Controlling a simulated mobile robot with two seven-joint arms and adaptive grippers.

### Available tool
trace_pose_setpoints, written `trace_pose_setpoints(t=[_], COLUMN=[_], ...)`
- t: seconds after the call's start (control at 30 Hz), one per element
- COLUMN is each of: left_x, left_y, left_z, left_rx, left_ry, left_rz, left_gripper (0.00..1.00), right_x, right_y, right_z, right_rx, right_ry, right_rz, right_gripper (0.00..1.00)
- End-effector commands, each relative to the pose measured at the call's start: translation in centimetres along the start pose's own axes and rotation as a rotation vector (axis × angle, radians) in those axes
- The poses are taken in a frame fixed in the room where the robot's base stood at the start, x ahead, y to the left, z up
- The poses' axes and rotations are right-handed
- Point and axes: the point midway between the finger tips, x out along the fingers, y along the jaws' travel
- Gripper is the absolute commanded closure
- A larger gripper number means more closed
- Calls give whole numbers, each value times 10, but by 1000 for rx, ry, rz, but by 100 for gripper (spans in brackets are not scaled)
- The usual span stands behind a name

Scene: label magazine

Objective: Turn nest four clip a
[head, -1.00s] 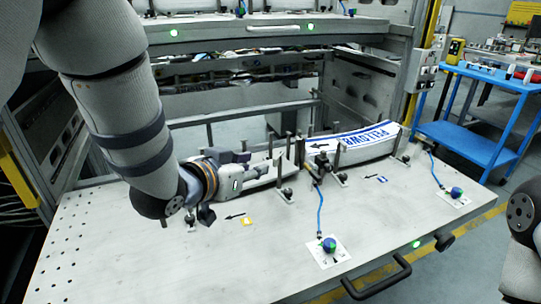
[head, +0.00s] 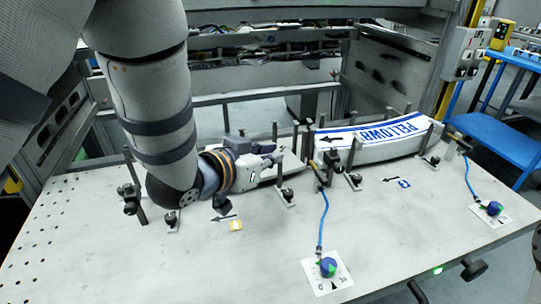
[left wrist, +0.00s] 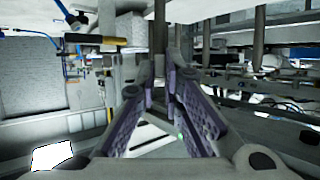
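In the left wrist view the two purple-padded fingers (left wrist: 161,92) stand apart, with a dark post (left wrist: 159,40) beyond the tips. Small clips with dark knobs stand around the nests, one (head: 287,193) just in front of the gripper. I cannot tell which one is nest four clip a. My right gripper is not in view.
A curved white and blue label stack (head: 385,135) lies in the right nest between posts. Blue-green knobs on white plates (head: 328,268) and (head: 493,208) have blue hoses. A blue cart (head: 500,140) stands at the right. The front left bench is clear.

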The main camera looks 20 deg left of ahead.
Motion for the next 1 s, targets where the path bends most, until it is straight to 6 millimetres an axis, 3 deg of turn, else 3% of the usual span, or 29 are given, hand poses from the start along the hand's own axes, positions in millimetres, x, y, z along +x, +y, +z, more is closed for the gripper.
trace_pose_setpoints(t=[0.37,1.0], left_x=[0,5], left_y=[-3,-17], left_z=[-2,-1], left_rx=[21,180], left_ry=[3,0], left_rz=[56,431], left_gripper=[100,100], right_x=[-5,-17], right_y=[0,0], right_z=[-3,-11], right_rx=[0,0], right_ry=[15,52], right_rz=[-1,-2], right_gripper=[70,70])
